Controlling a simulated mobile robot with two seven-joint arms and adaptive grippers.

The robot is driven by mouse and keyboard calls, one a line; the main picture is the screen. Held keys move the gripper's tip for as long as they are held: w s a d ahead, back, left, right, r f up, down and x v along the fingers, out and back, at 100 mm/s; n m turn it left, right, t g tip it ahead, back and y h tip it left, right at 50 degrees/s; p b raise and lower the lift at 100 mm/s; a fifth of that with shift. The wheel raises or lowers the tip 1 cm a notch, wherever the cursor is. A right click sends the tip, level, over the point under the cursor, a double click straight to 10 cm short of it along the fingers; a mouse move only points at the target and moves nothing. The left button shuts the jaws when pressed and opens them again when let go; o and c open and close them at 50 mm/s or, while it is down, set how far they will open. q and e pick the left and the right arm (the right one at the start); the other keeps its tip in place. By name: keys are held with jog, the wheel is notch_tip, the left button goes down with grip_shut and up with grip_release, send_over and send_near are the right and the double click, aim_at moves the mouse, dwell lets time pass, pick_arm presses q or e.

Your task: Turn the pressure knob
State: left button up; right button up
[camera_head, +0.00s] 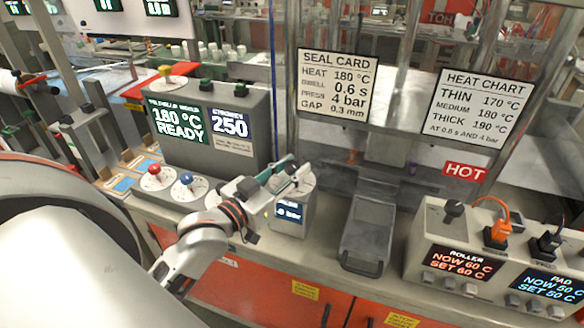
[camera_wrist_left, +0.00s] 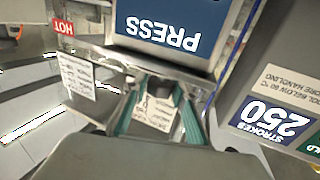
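The pressure unit is a small grey box (camera_head: 291,222) with a dark blue display (camera_head: 289,211) reading in bar; the digit is hard to read. A white dial disc (camera_head: 304,184) shows on its top, partly behind my left gripper (camera_head: 284,174). In the left wrist view the blue PRESS display (camera_wrist_left: 175,28) appears upside down, just beyond the fingertips. The teal fingers of my left gripper (camera_wrist_left: 158,92) stand apart at the top of the box. The knob itself is mostly hidden; I cannot tell whether the fingers touch it. My right gripper is not in view.
Left stands a control box (camera_head: 240,112) with red (camera_head: 155,170) and blue (camera_head: 186,179) knobs before it. A grey tray (camera_head: 368,235) lies to the right, then a heater unit (camera_head: 430,232) with plugged cables. A HOT sign (camera_head: 465,171) and seal card (camera_head: 336,86) hang behind.

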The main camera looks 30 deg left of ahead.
aim_at(287, 173)
pick_arm(q)
jog(key=shift+o, duration=1)
jog(key=shift+s+a, duration=0.2)
jog(key=shift+s, duration=1.65)
jog(key=shift+s+a, duration=0.2)
jog(key=shift+s, duration=1.65)
jog(key=shift+f, duration=0.1)
